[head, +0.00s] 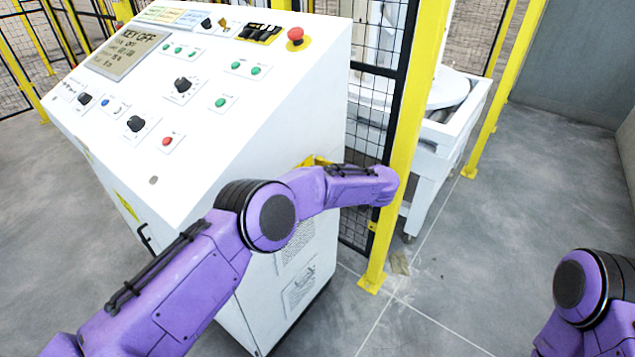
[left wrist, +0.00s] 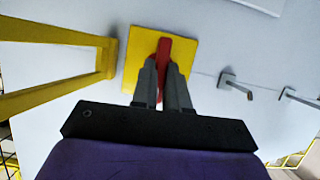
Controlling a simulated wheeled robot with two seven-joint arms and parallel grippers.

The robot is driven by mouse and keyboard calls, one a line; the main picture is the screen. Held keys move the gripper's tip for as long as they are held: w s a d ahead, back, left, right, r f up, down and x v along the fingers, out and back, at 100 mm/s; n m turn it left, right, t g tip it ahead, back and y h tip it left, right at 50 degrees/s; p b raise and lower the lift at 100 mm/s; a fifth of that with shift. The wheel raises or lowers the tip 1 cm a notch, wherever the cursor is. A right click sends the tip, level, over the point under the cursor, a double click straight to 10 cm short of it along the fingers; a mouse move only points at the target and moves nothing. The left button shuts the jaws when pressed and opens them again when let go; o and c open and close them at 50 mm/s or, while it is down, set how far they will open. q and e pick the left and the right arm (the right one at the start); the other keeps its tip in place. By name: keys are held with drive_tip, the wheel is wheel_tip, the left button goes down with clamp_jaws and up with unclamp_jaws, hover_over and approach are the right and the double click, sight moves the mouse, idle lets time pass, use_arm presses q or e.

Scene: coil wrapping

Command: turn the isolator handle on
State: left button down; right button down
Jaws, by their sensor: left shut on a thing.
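The red isolator handle (left wrist: 164,52) stands on a yellow square plate (left wrist: 186,50) on the cabinet's side face, seen in the left wrist view. My left gripper (left wrist: 163,64) is shut on the red handle, one grey finger on each side. The handle's lower part is partly hidden between the fingers. In the head view my left arm reaches across the cabinet's right side, and its forearm hides the handle; a bit of yellow (head: 312,161) shows above the wrist. My right arm shows at the lower right, but its gripper is out of view.
The white control cabinet (head: 250,110) has a sloped panel with knobs, buttons, a display (head: 128,52) and a red emergency stop (head: 296,36). A yellow fence post (head: 408,130) stands close beside my left arm. Metal hooks (left wrist: 236,87) stick out right of the plate.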

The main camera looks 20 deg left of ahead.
use_arm(q)
drive_tip(key=shift+m, duration=0.3)
idle(0.4)
drive_tip(key=c, duration=1.1)
unclamp_jaws()
drive_tip(key=shift+c, duration=0.2)
drive_tip(key=b+v, duration=0.2)
drive_tip(key=v, duration=0.8)
drive_tip(key=shift+d, duration=0.3)
drive_tip(key=shift+r, duration=0.1)
